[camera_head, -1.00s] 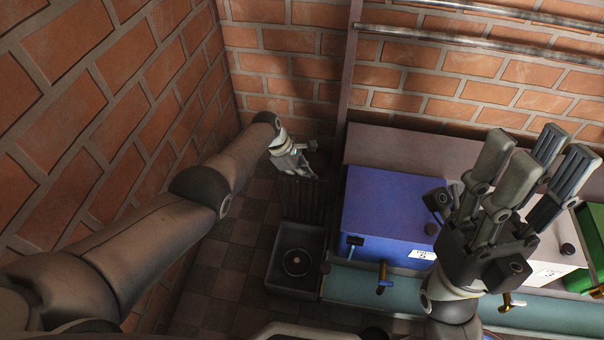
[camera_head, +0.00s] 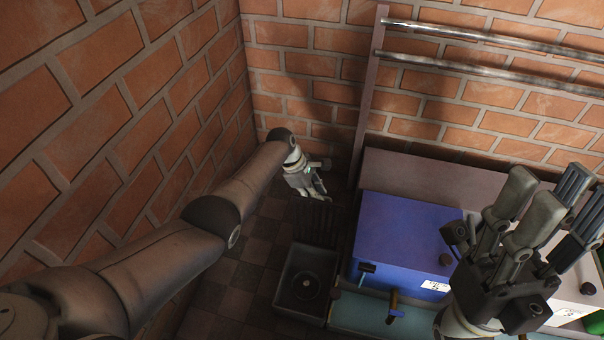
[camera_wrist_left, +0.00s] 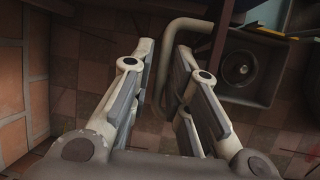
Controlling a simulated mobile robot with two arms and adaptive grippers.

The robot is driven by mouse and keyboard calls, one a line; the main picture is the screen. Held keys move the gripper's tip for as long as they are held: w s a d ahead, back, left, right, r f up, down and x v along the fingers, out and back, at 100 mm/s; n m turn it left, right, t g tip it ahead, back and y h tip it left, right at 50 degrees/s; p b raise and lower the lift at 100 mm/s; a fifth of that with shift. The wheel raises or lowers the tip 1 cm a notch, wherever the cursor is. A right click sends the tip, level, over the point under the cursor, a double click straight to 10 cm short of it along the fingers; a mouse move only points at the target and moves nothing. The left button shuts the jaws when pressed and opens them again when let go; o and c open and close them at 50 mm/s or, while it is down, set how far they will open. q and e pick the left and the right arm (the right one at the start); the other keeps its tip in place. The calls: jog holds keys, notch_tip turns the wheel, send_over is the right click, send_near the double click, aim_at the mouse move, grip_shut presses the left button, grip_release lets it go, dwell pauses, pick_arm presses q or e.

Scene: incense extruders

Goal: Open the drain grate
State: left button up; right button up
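The drain basin (camera_head: 290,308) is a dark square box on the floor with a round drain (camera_head: 306,285) in its bottom. A dark slatted grate (camera_head: 315,223) stands raised at its far side, leaving the basin uncovered. My left gripper (camera_head: 318,193) is just beyond the grate's top edge; contact cannot be told. In the left wrist view its fingers (camera_wrist_left: 164,50) are apart, with a bent grey bar (camera_wrist_left: 190,22) passing between and beside them. The basin (camera_wrist_left: 272,90) shows there at the upper right. My right gripper (camera_head: 555,205) is open and empty at the right.
A blue box (camera_head: 400,235) stands right of the basin, with a teal ledge (camera_head: 365,315) and a brass tap (camera_head: 394,305) in front. Brick walls close off the left and back. Checkered floor (camera_head: 235,275) lies free left of the basin.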

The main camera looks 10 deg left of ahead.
pick_arm(q)
jog(key=v, duration=1)
jog(key=shift+r, duration=0.15)
jog(key=shift+a, duration=0.15)
